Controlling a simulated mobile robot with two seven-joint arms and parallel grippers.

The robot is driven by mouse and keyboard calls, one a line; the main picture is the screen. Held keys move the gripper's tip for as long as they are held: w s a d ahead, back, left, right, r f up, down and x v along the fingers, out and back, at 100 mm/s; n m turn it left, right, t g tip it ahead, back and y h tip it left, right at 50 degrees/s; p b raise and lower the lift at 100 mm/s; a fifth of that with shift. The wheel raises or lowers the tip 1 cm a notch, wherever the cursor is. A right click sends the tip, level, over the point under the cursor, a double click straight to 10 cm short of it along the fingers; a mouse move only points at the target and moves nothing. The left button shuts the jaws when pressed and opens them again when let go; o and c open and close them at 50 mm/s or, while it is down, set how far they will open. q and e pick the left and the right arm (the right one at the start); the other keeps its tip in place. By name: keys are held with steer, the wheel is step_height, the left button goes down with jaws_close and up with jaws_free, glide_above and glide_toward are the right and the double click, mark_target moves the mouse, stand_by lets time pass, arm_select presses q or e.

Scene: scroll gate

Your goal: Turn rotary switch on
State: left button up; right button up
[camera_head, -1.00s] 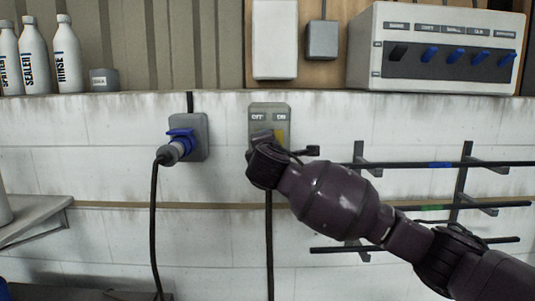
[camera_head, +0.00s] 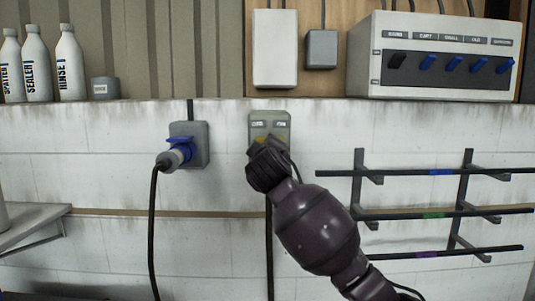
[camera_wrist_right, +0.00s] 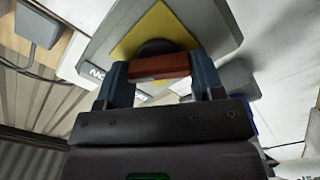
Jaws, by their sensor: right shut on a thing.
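The rotary switch is a grey box (camera_head: 283,131) on the white wall, with two small labels along its top, OFF at the left and ON at the right. A yellow plate (camera_wrist_right: 150,30) is on its face, with a dark round hub and a red-orange handle (camera_wrist_right: 160,66). My right gripper (camera_head: 262,150) is at the switch and hides most of its face in the head view. In the right wrist view the fingers of my right gripper (camera_wrist_right: 158,74) are closed on the handle's two ends. The handle's angle is hidden in the head view. My left gripper is not in view.
A blue plug sits in a grey socket (camera_head: 196,140) left of the switch, with a black cable hanging down. A black rack (camera_head: 360,190) is on the wall at the right. A control panel (camera_head: 440,60) and several white bottles (camera_head: 70,65) stand on the ledge above.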

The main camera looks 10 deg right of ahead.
steer(key=shift+m, duration=0.6)
steer(key=o, duration=0.9)
steer(key=shift+s, duration=0.1)
steer(key=b+v, duration=0.1)
steer(key=v, duration=0.9)
steer(key=shift+s, duration=0.35)
